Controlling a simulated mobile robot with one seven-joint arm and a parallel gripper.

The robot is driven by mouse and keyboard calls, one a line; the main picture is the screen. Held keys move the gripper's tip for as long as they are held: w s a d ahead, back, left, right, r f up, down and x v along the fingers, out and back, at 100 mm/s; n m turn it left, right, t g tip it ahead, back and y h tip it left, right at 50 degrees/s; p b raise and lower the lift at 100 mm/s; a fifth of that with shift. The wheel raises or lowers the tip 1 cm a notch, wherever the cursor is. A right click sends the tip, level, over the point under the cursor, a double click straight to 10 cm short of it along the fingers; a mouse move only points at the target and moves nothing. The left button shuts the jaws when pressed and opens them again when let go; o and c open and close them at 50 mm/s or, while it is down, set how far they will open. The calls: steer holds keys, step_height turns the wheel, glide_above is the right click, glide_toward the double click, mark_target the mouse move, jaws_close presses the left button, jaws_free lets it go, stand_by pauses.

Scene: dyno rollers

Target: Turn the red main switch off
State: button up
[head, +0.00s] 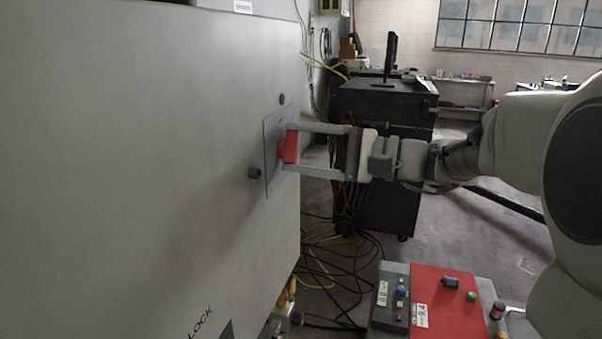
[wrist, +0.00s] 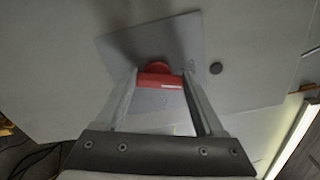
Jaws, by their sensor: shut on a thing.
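The red main switch (head: 290,147) sits on a grey square plate (head: 271,150) on the side of a large grey cabinet. It also shows in the wrist view (wrist: 160,80), with its red grip lying across the picture between my fingers. My gripper (head: 290,149) reaches in from the right, level, with one finger above and one below the switch. It is shut on the red switch. In the wrist view my gripper (wrist: 163,85) has a finger at each end of the red grip. The fingertips partly hide the switch's ends.
The grey cabinet (head: 150,150) fills the left side, with two dark knobs near the plate. A black cart (head: 388,110) with a monitor stands behind my gripper. A red control box (head: 450,300) is at the lower right. Loose cables lie on the floor.

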steer(key=n+b, duration=0.1)
steer(key=b, duration=0.1)
steer(key=n+b, duration=0.1)
steer(key=shift+f+n+b, duration=0.3)
steer(key=shift+n+b, duration=0.05)
steer(key=shift+n, duration=0.05)
steer(key=shift+r+n+b, duration=0.15)
steer(key=shift+n+b, duration=0.25)
steer(key=shift+b, duration=0.25)
steer(key=shift+r, duration=0.1)
steer(key=o, duration=1.4)
steer(key=shift+c, duration=0.2)
steer(key=shift+s+d, duration=0.1)
steer(key=p+v, duration=0.1)
steer(key=v, duration=1.6)
